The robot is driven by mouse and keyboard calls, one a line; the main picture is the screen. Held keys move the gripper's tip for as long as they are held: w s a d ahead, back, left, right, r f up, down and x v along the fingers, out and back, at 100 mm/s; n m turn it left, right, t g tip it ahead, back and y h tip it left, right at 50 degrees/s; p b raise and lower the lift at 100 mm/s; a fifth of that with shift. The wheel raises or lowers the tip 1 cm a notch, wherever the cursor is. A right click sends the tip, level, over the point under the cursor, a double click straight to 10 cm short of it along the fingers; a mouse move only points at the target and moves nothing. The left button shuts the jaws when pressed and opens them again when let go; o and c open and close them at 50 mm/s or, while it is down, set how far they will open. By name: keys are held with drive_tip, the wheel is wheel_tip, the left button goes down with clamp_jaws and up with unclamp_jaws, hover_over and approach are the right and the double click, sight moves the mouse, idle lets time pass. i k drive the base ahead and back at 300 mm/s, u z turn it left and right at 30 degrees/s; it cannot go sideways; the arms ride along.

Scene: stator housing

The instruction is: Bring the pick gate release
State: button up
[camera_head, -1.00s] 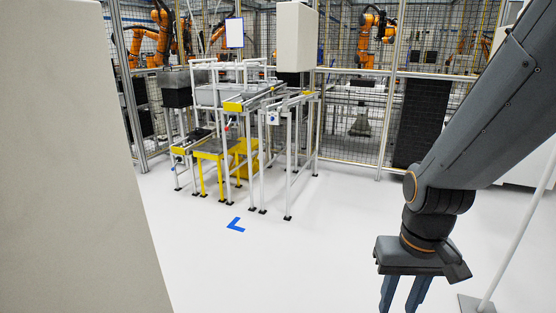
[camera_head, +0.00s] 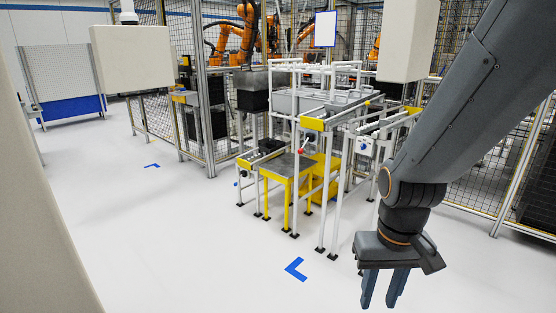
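My gripper (camera_head: 379,303) hangs over the floor at the lower right, fingers down with a gap between them and nothing held. A white-framed rack station (camera_head: 325,118) with yellow end plates stands behind it, some way off. A small white box with a blue knob (camera_head: 363,147) is on the rack's right part. A small red part (camera_head: 300,151) shows on the rack's front. I cannot tell which part is the pick gate release.
A yellow-legged low table (camera_head: 287,165) stands at the rack's front. A blue corner mark (camera_head: 296,269) lies on the floor before it. Mesh fencing (camera_head: 480,180) encloses orange robot arms (camera_head: 235,40). A pale panel (camera_head: 30,190) fills the left edge.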

sight(301, 151)
drive_tip(key=u, duration=0.1)
drive_tip(key=i, duration=0.45)
drive_tip(key=z, duration=0.8)
drive_tip(key=i, duration=1.1)
drive_tip(key=u, duration=0.5)
drive_tip(key=i, duration=0.55)
drive_tip(key=u, duration=0.6)
